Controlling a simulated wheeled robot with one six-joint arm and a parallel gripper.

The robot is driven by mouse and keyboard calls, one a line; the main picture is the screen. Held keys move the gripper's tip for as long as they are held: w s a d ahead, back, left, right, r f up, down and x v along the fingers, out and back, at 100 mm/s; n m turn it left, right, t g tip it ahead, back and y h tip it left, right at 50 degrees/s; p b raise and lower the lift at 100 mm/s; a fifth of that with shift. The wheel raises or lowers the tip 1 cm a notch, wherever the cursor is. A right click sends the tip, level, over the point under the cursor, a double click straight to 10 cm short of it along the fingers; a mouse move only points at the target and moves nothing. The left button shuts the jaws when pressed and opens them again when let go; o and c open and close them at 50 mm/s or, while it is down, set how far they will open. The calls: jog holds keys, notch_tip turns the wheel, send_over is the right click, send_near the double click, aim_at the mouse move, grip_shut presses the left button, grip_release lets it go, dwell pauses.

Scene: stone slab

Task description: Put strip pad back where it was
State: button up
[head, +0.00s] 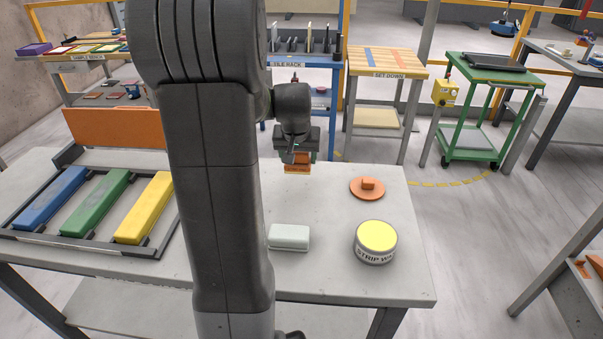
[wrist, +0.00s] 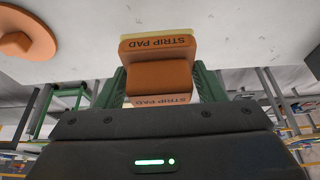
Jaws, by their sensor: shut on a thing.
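The strip pad (head: 297,168) is an orange block with a "STRIP PAD" label, near the slab's far edge in the head view. My gripper (head: 297,154) is shut on it from above. In the wrist view the pad (wrist: 158,76) sits between the green fingers, with a pale yellow layer along its far side. I cannot tell whether the pad touches the slab. An orange lid with a knob (head: 367,189) lies on the slab to the right. A round tin (head: 376,248) with yellow contents and a partly readable "STRIP" label stands in front of it.
A pale green-white block (head: 289,237) lies on the grey slab (head: 325,205). A dark tray (head: 62,239) holds blue, green and yellow bars at left. A set-down table (head: 388,62) and green cart (head: 487,100) stand behind. My arm hides the slab's middle.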

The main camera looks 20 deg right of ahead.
aim_at(298, 168)
jog(key=shift+f, duration=2.4)
jog(key=shift+f, duration=0.15)
jog(key=o, duration=1)
jog(key=shift+c, duration=0.2)
jog(key=shift+r, duration=0.4)
jog(key=v, duration=1.1)
jog(key=shift+s+r, duration=0.25)
